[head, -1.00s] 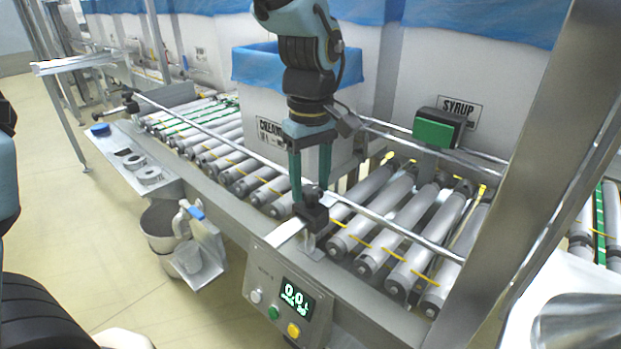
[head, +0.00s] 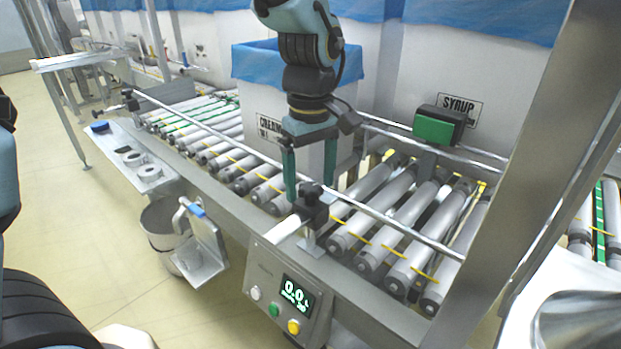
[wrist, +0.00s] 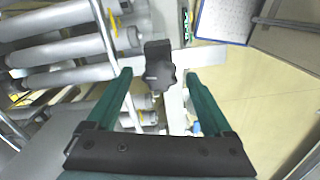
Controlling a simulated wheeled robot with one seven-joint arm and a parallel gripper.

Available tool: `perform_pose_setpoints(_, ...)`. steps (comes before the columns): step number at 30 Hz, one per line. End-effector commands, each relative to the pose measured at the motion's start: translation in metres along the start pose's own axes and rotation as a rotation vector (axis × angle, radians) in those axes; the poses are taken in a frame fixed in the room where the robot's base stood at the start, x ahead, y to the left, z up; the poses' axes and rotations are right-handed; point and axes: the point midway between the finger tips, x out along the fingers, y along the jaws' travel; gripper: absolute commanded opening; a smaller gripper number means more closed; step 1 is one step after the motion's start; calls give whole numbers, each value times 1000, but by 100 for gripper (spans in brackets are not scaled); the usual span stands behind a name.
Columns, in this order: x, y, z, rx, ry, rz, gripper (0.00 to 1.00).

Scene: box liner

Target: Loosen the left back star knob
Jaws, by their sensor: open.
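A black star knob (wrist: 160,75) sits on a black clamp at the guide rail, seen nearly end-on in the wrist view. In the head view the clamp and knob (head: 311,196) stand on the near side of the roller conveyor, above the control panel. My gripper (head: 309,190) points down over this clamp, with its two green fingers apart. In the wrist view my gripper (wrist: 158,77) has one fingertip on each side of the knob, with gaps visible. I cannot tell how far above the knob the tips are. Another dark clamp (head: 129,101) is at the rail's far left end.
The guide rail (head: 390,224) runs along the near side of the rollers. A white box with a blue liner (head: 250,95) stands behind my gripper. A control panel (head: 290,295) hangs below the clamp. A black and green sensor box (head: 436,127) stands on the far rail. A steel post (head: 510,180) rises at right.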

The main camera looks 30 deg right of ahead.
Motion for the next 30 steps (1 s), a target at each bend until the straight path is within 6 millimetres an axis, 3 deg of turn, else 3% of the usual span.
perform_pose_setpoints(5, -9, 0, 0, 0, 1, 1, 86)
perform_pose_setpoints(12, -49, 1, 0, 0, 2, 4, 86)
perform_pose_setpoints(18, -71, 0, 0, 0, 1, 2, 86)
perform_pose_setpoints(30, -75, -1, -1, 0, 0, 0, 86)
